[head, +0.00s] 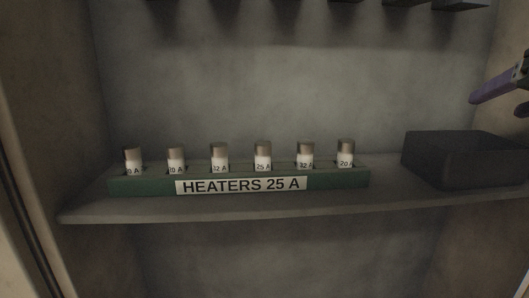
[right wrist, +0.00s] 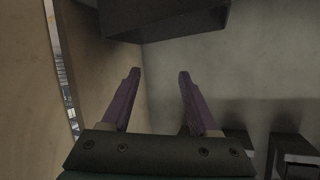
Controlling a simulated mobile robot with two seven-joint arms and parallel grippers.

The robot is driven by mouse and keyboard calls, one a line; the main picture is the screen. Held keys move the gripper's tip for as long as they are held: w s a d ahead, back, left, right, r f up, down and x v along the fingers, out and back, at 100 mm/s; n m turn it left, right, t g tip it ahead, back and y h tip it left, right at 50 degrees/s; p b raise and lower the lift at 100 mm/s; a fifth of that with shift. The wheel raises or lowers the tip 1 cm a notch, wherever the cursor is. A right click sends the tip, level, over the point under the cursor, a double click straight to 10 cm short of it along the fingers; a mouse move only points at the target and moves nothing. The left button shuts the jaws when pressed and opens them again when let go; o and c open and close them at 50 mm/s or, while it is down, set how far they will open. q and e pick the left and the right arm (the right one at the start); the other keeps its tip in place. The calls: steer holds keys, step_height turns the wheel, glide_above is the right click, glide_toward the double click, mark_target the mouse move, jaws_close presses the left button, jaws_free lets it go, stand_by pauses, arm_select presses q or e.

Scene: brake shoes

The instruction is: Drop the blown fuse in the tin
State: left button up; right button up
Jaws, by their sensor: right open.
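A green rack (head: 145,187) labelled "HEATERS 25 A" stands on the shelf in the head view. It holds several upright white fuses with brownish caps. The one marked 25 A (head: 263,156) stands near the middle, and the one marked 20 A (head: 345,154) is at the right end. I cannot tell whether any of them is blown. I cannot make out a tin. My right gripper (head: 495,105), with purple fingers, is at the right edge, above the dark box. In the right wrist view the gripper (right wrist: 160,74) is open and empty. My left gripper is not in view.
A dark box (head: 462,160) sits on the shelf (head: 240,206) right of the rack. Several dark blocks (head: 345,3) hang along the top. Cabinet walls close both sides. A dark block (right wrist: 160,18) lies beyond my right fingertips in the wrist view.

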steer(key=p+v, duration=0.2)
steer(key=v, duration=0.6)
steer(key=shift+p, duration=0.35)
steer(key=shift+s+r, duration=0.1)
steer(key=s+a+r+n+g+y+p, duration=0.1)
steer(key=s+a+r+n+g+p, duration=0.2)
steer(key=s+r+p, duration=0.8)
steer(key=s+a+r+n+g+y+p, duration=0.2)
steer(key=s+a+r+g+p, duration=0.15)
steer(key=p, duration=1.55)
steer(key=s+a+r+n+g+y+p, duration=0.1)
steer(key=s+a+r+n+g+p, duration=0.45)
steer(key=p, duration=0.95)
step_height(320, 180, up, 35)
steer(key=d+m+t+p, duration=0.2)
steer(key=p, duration=3.1)
steer(key=shift+s+t+p, duration=0.3)
steer(key=shift+s, duration=0.05)
steer(key=shift+m, duration=0.25)
